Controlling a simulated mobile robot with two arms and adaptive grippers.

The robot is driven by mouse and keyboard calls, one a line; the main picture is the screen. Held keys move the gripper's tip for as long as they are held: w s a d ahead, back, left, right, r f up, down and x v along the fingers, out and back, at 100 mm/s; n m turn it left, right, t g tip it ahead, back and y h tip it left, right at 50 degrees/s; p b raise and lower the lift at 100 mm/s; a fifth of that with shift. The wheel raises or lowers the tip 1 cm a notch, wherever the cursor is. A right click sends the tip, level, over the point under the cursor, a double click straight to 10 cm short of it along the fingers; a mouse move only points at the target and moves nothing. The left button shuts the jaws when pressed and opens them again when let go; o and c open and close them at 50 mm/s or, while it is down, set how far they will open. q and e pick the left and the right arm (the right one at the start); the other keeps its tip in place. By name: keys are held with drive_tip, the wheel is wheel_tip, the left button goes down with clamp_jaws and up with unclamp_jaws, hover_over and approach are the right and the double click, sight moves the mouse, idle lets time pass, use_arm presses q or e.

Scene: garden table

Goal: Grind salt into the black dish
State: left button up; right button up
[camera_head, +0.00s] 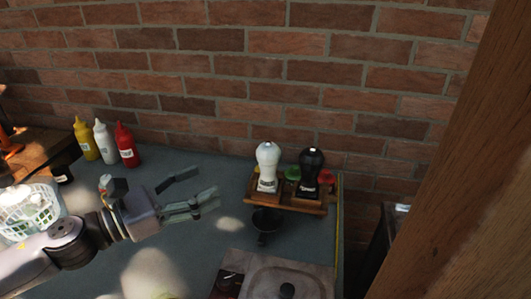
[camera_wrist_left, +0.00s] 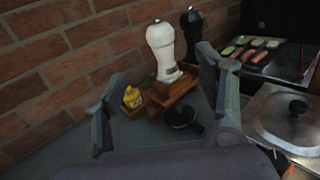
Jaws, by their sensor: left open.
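A white mill (camera_head: 267,167) and a black mill (camera_head: 311,171) stand upright side by side on a small wooden rack at the right end of the table. In the left wrist view the white mill (camera_wrist_left: 162,50) shows beyond the fingers, with the black mill (camera_wrist_left: 192,32) behind it. A small black dish (camera_head: 266,221) sits on the table just in front of the rack; it also shows in the left wrist view (camera_wrist_left: 182,117). My left gripper (camera_head: 192,190) is open and empty, left of the rack and apart from both mills. My right gripper is not in view.
The wooden rack (camera_head: 291,206) also holds small colored items. Yellow, white and red bottles (camera_head: 125,145) stand against the brick wall. A white basket (camera_head: 27,209) is at left. A lidded grill (camera_head: 262,279) is at the front right. A wooden post (camera_head: 440,170) fills the right side.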

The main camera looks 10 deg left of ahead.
use_arm(q)
drive_tip(key=p, duration=0.4)
approach(258, 158)
drive_tip(key=shift+x, duration=1.5)
drive_tip(key=p+x, duration=0.4)
drive_tip(key=x, duration=0.4)
drive_tip(key=shift+w+d+r, duration=0.15)
drive_tip(key=shift+w+d, duration=0.1)
drive_tip(key=shift+d, duration=0.05)
drive_tip(key=shift+w+d, duration=0.35)
drive_tip(key=shift+w, duration=0.05)
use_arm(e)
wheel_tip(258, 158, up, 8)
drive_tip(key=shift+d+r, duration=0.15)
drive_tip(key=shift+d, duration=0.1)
use_arm(q)
drive_tip(key=shift+c, duration=0.5)
drive_tip(key=c, duration=1.1)
